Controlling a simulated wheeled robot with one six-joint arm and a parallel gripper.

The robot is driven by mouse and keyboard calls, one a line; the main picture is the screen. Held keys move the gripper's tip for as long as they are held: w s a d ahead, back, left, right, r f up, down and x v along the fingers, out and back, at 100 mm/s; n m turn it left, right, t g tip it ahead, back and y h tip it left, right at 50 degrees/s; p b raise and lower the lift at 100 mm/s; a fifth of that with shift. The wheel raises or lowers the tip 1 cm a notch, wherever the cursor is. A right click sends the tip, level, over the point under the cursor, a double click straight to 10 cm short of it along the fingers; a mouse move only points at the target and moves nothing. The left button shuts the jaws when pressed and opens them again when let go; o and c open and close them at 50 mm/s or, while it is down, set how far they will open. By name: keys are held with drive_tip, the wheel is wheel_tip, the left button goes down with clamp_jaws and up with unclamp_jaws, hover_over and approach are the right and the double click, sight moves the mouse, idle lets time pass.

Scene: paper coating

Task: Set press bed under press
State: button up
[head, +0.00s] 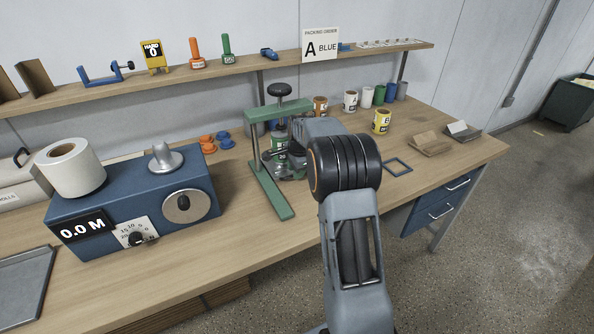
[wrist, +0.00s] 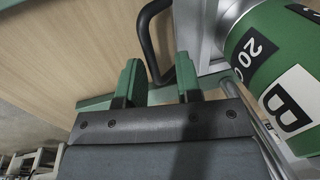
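The green press (head: 266,180) stands on the bench, with a black knob (head: 279,90) on top. A green cylinder with white and black labels (head: 279,142) shows inside its frame; it is large at the right of the wrist view (wrist: 270,60). A grey metal piece (head: 290,174), possibly the press bed, is low at the press, mostly hidden by my arm. In the wrist view, my gripper (wrist: 158,82) has its green fingertips apart. A curved black handle (wrist: 150,40) passes between or just beyond them, with no clear grip on it.
A blue machine (head: 130,210) with a white paper roll stands at left. Several labelled cans, including a yellow one (head: 382,121), stand behind my arm at right. A dark square frame (head: 397,167) lies on the bench. A shelf (head: 230,75) runs above.

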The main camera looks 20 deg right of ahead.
drive_tip(key=shift+o, duration=0.2)
wheel_tip(320, 180, up, 14)
drive_tip(key=s, duration=0.2)
drive_tip(key=shift+s+f+p, duration=0.25)
drive_tip(key=shift+s+p, duration=0.05)
drive_tip(key=shift+p, duration=0.1)
idle(0.5)
drive_tip(key=s+a+f+n, duration=0.2)
drive_tip(key=s+f+n, duration=0.3)
drive_tip(key=n, duration=0.2)
drive_tip(key=s+a+r+n+p, duration=0.1)
drive_tip(key=s+a+n, duration=0.2)
drive_tip(key=s, duration=0.4)
drive_tip(key=s+a+r+n+t+p, duration=0.1)
drive_tip(key=s+a+n+p, duration=0.1)
drive_tip(key=s+a+n, duration=0.2)
drive_tip(key=s+a+r+n+p, duration=0.1)
drive_tip(key=s+a+n, duration=0.2)
drive_tip(key=s, duration=0.7)
drive_tip(key=shift+a+r+n, duration=0.2)
drive_tip(key=shift+a+n, duration=0.2)
drive_tip(key=shift+a, duration=0.7)
